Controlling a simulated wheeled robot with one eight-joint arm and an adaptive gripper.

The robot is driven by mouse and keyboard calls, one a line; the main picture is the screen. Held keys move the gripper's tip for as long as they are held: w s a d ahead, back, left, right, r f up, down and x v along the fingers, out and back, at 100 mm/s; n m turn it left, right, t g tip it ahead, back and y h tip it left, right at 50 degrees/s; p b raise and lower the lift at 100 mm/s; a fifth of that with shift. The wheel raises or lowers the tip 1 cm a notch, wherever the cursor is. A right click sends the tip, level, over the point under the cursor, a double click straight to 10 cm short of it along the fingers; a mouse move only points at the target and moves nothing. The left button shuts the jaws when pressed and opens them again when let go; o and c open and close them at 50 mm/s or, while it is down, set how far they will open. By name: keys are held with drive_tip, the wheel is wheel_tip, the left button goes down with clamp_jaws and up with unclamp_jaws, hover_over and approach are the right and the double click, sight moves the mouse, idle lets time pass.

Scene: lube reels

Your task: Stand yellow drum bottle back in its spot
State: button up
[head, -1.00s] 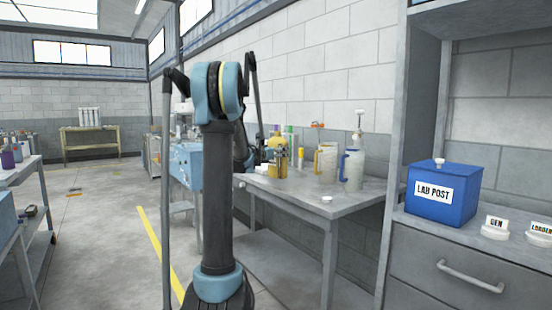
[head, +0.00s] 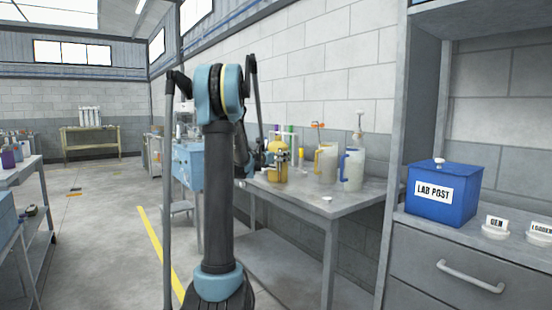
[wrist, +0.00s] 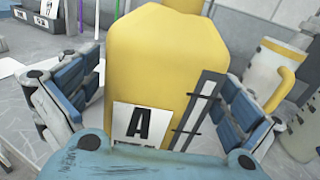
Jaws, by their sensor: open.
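The yellow drum bottle (head: 274,174) stands upright near the far end of the grey bench (head: 315,204), as far as the head view shows. In the wrist view the bottle (wrist: 165,60) fills the middle, with a white label "A" and a clear level strip on its front. My gripper (wrist: 155,95) is open, with one blue-grey finger on each side of the bottle. The left finger is close to its side; contact cannot be told. In the head view my gripper (head: 281,156) is small beside the bottle. The bottle's base is hidden in the wrist view.
Two pale jugs, one with a yellow handle (head: 326,163) and one with a blue handle (head: 352,170), stand right of the bottle. A small white cap (head: 327,198) lies at the bench front. A blue "LAB POST" box (head: 444,192) sits on the right cabinet.

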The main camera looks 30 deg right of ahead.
drive_tip(key=s+a+f+m+g+y, duration=0.1)
drive_tip(key=s+a+f+m, duration=0.15)
drive_tip(key=s+a, duration=0.5)
drive_tip(key=s+a+f+m+g+y, duration=0.1)
drive_tip(key=s+a+m, duration=0.35)
drive_tip(key=a, duration=0.65)
drive_tip(key=s+a+f+m+g+y, duration=0.1)
drive_tip(key=s+a+f+m+y, duration=0.3)
drive_tip(key=s+a+f, duration=0.4)
drive_tip(key=s+a+f+m+g+y, duration=0.1)
drive_tip(key=s+a+f+m+y, duration=0.4)
drive_tip(key=s+a+f, duration=0.3)
drive_tip(key=s+a+f+m+g+y, duration=0.2)
drive_tip(key=s+a+f+m+y, duration=0.3)
drive_tip(key=s+a, duration=0.9)
drive_tip(key=a+f+m, duration=0.2)
drive_tip(key=a+f, duration=0.1)
drive_tip(key=shift+a+f, duration=0.2)
drive_tip(key=shift+a, duration=0.05)
drive_tip(key=shift+w+f, duration=0.2)
drive_tip(key=shift+w, duration=0.3)
